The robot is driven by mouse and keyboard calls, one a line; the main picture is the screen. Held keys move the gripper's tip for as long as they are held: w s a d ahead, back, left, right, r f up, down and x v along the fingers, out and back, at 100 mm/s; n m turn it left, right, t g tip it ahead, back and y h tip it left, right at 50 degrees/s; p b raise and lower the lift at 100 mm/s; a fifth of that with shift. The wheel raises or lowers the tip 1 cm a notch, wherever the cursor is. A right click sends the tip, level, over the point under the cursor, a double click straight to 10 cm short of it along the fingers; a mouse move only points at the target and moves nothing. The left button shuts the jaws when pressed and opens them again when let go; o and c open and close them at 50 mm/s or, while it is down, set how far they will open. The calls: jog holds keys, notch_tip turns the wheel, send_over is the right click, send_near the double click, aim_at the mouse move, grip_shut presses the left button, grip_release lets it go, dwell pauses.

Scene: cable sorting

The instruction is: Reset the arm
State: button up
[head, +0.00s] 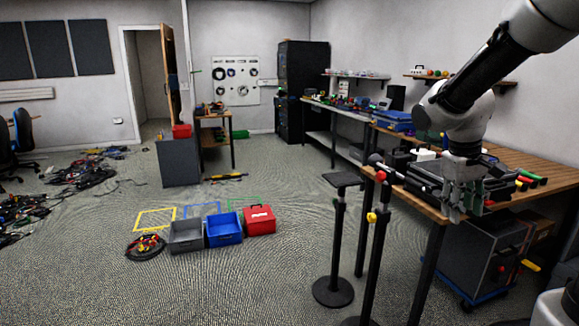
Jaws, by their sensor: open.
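My arm reaches in from the upper right of the head view and bends down over the wooden workbench. My gripper (461,203) hangs at its end, pointing down near the bench's front edge. It is open, and I see nothing held in it. Dark equipment on the bench lies behind and beside the gripper, and I cannot tell whether they touch.
The wooden workbench (535,168) carries tools and a blue case (393,120). Black stands (338,235) stand before it. Grey (186,236), blue (224,229) and red (260,219) boxes and a cable coil (145,247) lie on the floor.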

jog(key=s+a+r+m+t+y, duration=0.1)
jog(key=s+r+t, duration=0.1)
jog(key=s, duration=0.6)
jog(key=s+a+r+t+y, duration=0.1)
jog(key=s+r, duration=0.3)
jog(key=s, duration=0.4)
jog(key=shift+s+a+m+t+y, duration=0.3)
jog(key=shift+s+a+m+t, duration=0.1)
jog(key=shift+a, duration=0.4)
jog(key=shift+o, duration=0.5)
